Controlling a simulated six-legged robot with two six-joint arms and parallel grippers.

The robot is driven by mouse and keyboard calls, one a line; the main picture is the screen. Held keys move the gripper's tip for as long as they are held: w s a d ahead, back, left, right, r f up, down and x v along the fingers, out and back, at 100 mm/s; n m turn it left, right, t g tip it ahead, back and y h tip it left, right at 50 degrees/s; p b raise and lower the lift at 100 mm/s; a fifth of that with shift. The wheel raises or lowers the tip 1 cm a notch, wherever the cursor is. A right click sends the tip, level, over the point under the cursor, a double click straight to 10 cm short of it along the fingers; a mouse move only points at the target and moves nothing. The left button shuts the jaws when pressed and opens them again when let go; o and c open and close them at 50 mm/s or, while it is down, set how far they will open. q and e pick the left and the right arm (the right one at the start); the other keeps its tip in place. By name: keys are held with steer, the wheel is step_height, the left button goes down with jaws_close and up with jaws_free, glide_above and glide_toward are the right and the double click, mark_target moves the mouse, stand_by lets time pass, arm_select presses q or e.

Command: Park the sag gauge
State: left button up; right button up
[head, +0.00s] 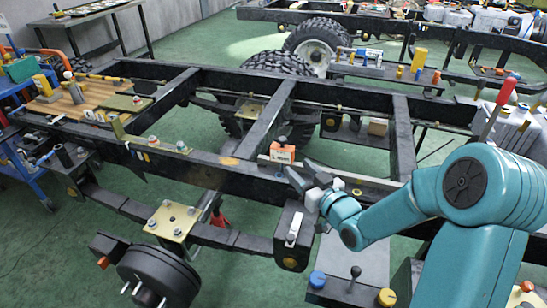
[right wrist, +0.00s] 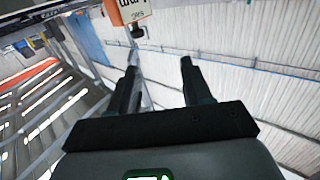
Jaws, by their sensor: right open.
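The sag gauge (head: 282,152) is a small orange block with a white label, sitting on the black chassis rail in the middle of the head view. It also shows at the top of the right wrist view (right wrist: 132,10), with its lettering partly cut off and a dark knob under it. My right gripper (head: 303,174) is just right of and nearer than the gauge in the head view. Its two fingers are apart with nothing between them in the right wrist view (right wrist: 159,62). It does not hold the gauge. My left gripper is not in view.
The black chassis rail (head: 200,155) and its crossmembers (head: 268,110) surround the gauge. A wooden board (head: 75,103) with tools lies at left. A red-handled tool (head: 497,107) stands at right. A brake drum (head: 158,278) is at lower left. Green floor shows between the rails.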

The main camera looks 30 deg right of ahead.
mark_target(285, 141)
steer(key=shift+m+h, duration=0.3)
steer(key=shift+h, duration=0.3)
steer(key=w+d, duration=0.1)
steer(key=w, duration=0.4)
steer(key=w+d, duration=0.2)
steer(key=w, duration=0.3)
steer(key=w+d+f, duration=0.1)
steer(key=w, duration=0.4)
steer(key=shift+w+d, duration=0.15)
jaws_close()
